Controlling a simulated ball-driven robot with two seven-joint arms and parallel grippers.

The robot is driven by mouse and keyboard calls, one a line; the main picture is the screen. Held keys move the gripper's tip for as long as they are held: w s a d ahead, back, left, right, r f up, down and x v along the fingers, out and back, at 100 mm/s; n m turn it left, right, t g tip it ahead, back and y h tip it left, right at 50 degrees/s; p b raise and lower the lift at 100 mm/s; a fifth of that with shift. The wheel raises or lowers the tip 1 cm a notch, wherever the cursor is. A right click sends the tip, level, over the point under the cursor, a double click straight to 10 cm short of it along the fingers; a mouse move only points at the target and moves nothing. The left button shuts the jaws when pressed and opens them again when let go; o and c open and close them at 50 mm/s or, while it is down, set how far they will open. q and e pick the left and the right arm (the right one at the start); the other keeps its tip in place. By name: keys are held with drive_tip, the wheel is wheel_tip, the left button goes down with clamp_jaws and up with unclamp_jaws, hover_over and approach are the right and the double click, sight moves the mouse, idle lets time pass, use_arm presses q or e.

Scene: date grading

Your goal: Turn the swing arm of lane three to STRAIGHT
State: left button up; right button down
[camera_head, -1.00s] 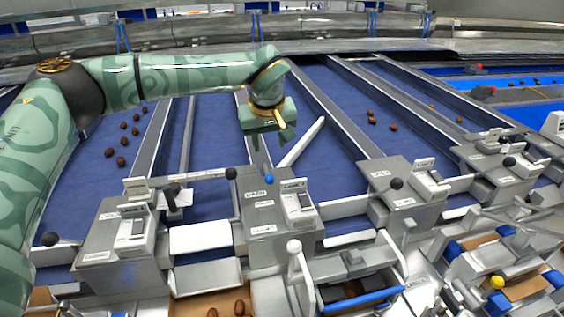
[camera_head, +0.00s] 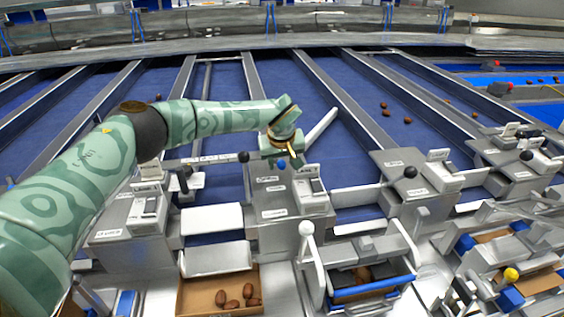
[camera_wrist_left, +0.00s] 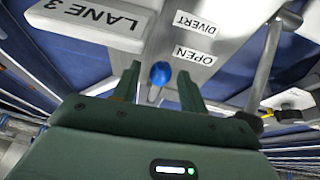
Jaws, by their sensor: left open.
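The blue ball knob (camera_head: 281,164) sits at the back edge of a grey lane unit. In the left wrist view the blue knob (camera_wrist_left: 160,73) is beside a plate marked LANE 3 (camera_wrist_left: 95,20), with labels DIVERT (camera_wrist_left: 195,22) and OPEN (camera_wrist_left: 194,55). The pale swing arm (camera_head: 321,126) slants across the blue belt, up and right from the unit. My left gripper (camera_head: 282,155) is right above the knob. In the wrist view its open fingers (camera_wrist_left: 158,84) stand either side of the knob; contact is not clear. My right gripper is out of view.
A white-knobbed lever (camera_head: 306,229) stands in front. A cardboard box (camera_head: 218,283) with dates is at the lower left. Metal lane dividers (camera_head: 335,95) run along the belt.

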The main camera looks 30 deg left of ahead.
use_arm(q)
drive_tip(key=shift+s+r, duration=0.1)
clamp_jaws()
drive_tip(key=shift+w+d+n+g+y, duration=0.35)
drive_tip(key=shift+w+d+n, duration=0.35)
drive_tip(key=shift+n, duration=0.5)
drive_tip(key=shift+w+d+n+y, duration=0.25)
drive_tip(key=shift+w+d+n, duration=0.15)
drive_tip(key=shift+n, duration=0.4)
drive_tip(key=w+n+b, duration=0.1)
drive_tip(key=b, duration=0.2)
drive_tip(key=w+n+g+b, duration=0.1)
drive_tip(key=b, duration=0.2)
drive_tip(key=w+d+n+y+b, duration=0.1)
drive_tip(key=b, duration=0.2)
drive_tip(key=shift+d+f+n+g, duration=0.1)
drive_tip(key=shift+f+n+g, duration=0.2)
drive_tip(key=shift+n, duration=0.1)
drive_tip(key=shift+r+b, duration=0.3)
drive_tip(key=shift+b, duration=0.2)
